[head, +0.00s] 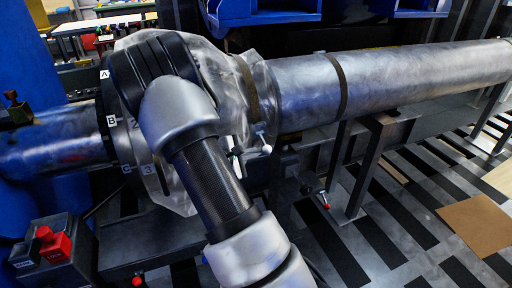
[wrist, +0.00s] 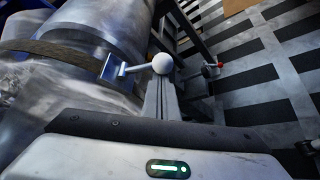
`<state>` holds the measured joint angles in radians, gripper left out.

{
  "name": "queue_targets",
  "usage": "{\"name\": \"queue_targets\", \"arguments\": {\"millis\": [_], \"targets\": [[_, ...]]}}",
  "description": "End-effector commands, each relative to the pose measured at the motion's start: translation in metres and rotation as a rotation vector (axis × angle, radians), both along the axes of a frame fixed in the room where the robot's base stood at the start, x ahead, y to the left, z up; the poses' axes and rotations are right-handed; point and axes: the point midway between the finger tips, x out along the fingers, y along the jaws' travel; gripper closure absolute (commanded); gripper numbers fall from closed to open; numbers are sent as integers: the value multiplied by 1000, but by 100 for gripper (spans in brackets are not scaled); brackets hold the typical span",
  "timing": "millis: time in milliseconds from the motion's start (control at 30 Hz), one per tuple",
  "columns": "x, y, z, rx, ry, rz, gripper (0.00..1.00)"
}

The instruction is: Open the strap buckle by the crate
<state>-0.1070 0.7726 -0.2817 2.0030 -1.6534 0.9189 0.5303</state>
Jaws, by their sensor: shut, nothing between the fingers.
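The strap buckle is a small metal plate (wrist: 113,68) with a short lever ending in a white ball knob (wrist: 163,63). It sits on a brown strap (wrist: 60,50) around the metal cylinder. The lever stands out from the plate. In the head view the knob (head: 266,149) shows just right of my arm's end. My gripper (wrist: 160,88) appears shut and empty, its tips just below the knob in the wrist view. I cannot tell whether they touch it. In the head view my arm hides most of the gripper. I cannot make out a crate for certain.
The long cylinder (head: 390,78) rests on a dark frame (head: 375,160). A red-tipped handle (head: 326,205) hangs below it. A box with a red button (head: 53,245) stands at lower left. A brown board (head: 480,225) lies on the striped floor at right, which is otherwise fairly clear.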

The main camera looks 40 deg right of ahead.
Motion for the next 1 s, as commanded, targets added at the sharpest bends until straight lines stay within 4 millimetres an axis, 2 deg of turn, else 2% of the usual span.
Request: {"name": "queue_targets", "arguments": {"millis": [33, 700, 1000], "targets": [[-2, -1, 13, 10, 43, -3, 100], [-6, -1, 47, 155, 639, -6, 100], [-3, -1, 55, 155, 657, -4, 100]]}}
